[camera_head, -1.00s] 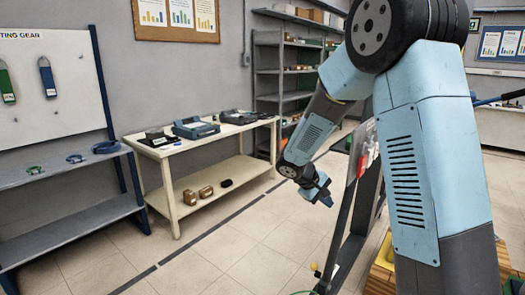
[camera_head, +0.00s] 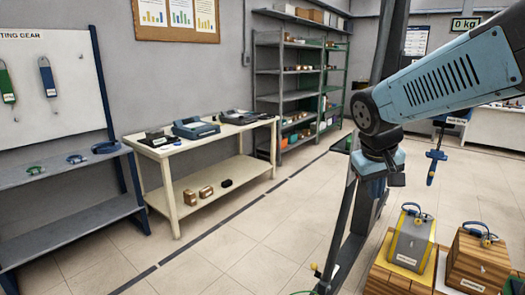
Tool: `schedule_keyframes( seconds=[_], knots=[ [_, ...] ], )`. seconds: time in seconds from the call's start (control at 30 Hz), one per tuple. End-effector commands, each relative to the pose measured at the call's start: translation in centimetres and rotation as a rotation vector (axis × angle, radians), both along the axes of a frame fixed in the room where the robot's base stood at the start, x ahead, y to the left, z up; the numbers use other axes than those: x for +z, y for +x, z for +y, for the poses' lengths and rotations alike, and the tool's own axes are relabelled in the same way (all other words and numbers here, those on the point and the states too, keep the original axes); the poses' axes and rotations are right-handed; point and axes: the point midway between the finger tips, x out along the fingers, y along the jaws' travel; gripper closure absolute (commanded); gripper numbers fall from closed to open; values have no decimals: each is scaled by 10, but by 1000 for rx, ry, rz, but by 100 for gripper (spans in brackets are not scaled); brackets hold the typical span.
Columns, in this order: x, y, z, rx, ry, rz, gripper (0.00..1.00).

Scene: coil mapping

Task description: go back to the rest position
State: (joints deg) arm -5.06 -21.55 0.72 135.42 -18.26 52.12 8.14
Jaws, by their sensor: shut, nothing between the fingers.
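My arm (camera_head: 440,82) comes in from the right edge, bends at a joint (camera_head: 372,110) right of the middle, and its further part (camera_head: 376,163) shows foreshortened just below that joint. I cannot make out my gripper or its fingers there; the arm's own links seem to hide them. No held object shows on the arm.
A cream table (camera_head: 215,133) with blue devices, a grey bench (camera_head: 75,180) and shelves (camera_head: 290,95) line the wall. A dark post (camera_head: 340,235) stands by the arm. A grey block (camera_head: 410,245) and wooden block (camera_head: 478,262) sit lower right. A blue item (camera_head: 436,168) hangs behind. The left floor is clear.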

Motion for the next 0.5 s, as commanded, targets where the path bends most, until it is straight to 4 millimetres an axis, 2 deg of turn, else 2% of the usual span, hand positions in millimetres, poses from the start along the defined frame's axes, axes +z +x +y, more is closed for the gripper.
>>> schedule_keyframes(
  seconds=[0.03, 0.3, 0.5],
  knots=[
    [5, -12, 0, -12, 25, -23, 100],
    [22, -66, 7, -46, 164, -127, 100],
    [27, -94, 14, -56, 240, -191, 100]
  ],
)
